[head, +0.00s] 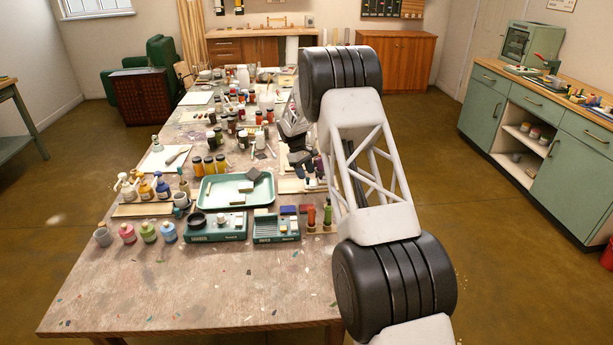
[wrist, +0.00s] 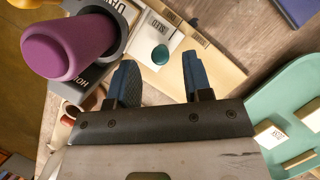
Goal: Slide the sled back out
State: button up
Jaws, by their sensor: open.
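In the wrist view, a pale flat piece (wrist: 150,32) with small lettering, which looks like the sled, lies on a light wooden board (wrist: 215,70). A round teal knob (wrist: 160,55) sits on or beside its near end. My gripper (wrist: 158,70) is open, with its two blue fingers apart. In the picture the knob lies between the fingertips, and nothing is held. I cannot tell how high the fingers are above it. In the head view, my gripper (head: 304,168) is over the right side of the table, and the sled cannot be made out there.
A purple rounded piece (wrist: 70,46) stands in a dark grey holder close to the left finger. A teal tray (wrist: 276,110) with small blocks lies to the right; the tray also shows in the head view (head: 222,187). Jars and bottles crowd the table (head: 190,285), whose front is mostly clear.

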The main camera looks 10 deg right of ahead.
jog(key=shift+x, duration=0.85)
grip_shut()
